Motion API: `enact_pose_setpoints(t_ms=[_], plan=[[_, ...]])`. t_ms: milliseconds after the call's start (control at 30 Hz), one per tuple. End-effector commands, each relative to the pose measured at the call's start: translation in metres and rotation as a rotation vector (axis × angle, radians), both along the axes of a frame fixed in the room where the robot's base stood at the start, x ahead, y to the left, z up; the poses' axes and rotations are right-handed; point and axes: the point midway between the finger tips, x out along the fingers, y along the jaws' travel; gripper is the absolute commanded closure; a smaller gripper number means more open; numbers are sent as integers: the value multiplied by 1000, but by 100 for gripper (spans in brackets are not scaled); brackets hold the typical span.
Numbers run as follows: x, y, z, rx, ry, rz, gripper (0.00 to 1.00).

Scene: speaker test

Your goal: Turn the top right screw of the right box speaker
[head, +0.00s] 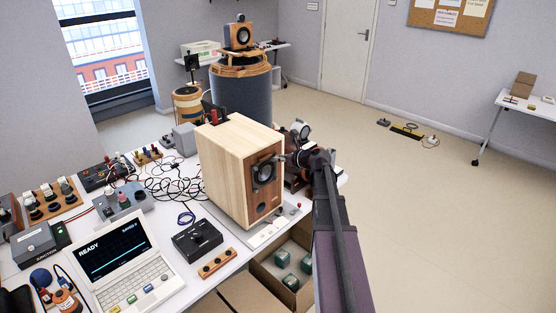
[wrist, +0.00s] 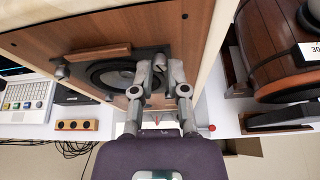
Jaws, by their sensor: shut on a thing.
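The wooden box speaker (head: 228,165) stands on the white table in the head view, with its dark driver plate and round cone on the front face. In the wrist view its brown front panel (wrist: 40,42) and black cone (wrist: 115,76) fill the upper left. A grey screw (wrist: 62,73) shows at the plate's left side. My gripper (wrist: 168,62) is shut at the plate's upper right corner. The top right screw lies between the fingertips and is mostly hidden by them. In the head view my gripper (head: 286,161) reaches the front face's right side.
A wooden barrel-shaped thing (wrist: 277,55) stands close to the right in the wrist view. A laptop (head: 125,262), a black control box (head: 197,238) and loose cables crowd the table left of the speaker. A cardboard box (head: 262,272) with green items is below the table's front edge.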

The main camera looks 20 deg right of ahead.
Motion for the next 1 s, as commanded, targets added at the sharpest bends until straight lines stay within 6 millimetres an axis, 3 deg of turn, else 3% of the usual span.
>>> enact_pose_setpoints(t_ms=[400,867,900,1000], plan=[[0,0,-1,193,76,4,100],[0,-1,0,213,81,2,100],[0,-1,0,213,80,2,77],[0,-1,0,213,80,2,48]])
